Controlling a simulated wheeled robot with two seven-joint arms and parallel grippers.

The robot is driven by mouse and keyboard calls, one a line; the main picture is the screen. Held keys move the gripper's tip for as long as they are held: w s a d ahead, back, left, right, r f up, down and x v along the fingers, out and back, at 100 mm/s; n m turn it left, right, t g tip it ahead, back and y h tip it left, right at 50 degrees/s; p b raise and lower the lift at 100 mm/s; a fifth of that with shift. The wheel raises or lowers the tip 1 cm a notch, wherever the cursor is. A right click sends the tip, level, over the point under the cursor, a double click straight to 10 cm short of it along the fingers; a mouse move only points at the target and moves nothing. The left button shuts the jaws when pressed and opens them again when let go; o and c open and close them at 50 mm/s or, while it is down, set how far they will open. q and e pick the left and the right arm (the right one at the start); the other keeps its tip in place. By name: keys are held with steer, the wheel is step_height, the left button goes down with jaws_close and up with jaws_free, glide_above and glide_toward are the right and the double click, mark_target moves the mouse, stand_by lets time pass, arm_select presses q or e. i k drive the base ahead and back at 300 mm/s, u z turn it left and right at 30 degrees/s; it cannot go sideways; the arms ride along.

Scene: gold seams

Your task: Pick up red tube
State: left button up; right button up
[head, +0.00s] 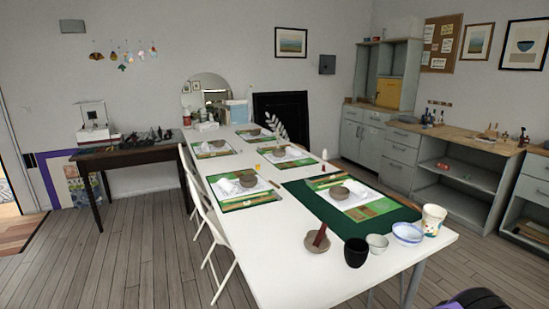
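No thing is plainly recognisable as the red tube at this size. A dark red, stick-like thing (320,234) stands tilted in a brown bowl (312,243) near the front of the long white table (245,240). A small thin dark red piece (274,184) lies on the table left of the dark green mat (299,191). A small reddish spot (324,168) shows at the base of a pale, pointed item beyond the mat. Neither of my grippers can be made out in the head view.
A black cup (356,252), a small pale bowl (377,243), a blue-white bowl (407,233) and a patterned cup (433,219) crowd the table's near right corner. White chairs (213,232) line its left side. Wood floor (120,255) is open at left; grey cabinets (400,148) stand right.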

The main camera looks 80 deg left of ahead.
mark_target(324, 159)
steer(key=u, duration=0.85)
steer(key=i, duration=5.2)
steer(key=u, duration=2.45)
steer(key=i, duration=5.2)
steer(key=u, duration=0.35)
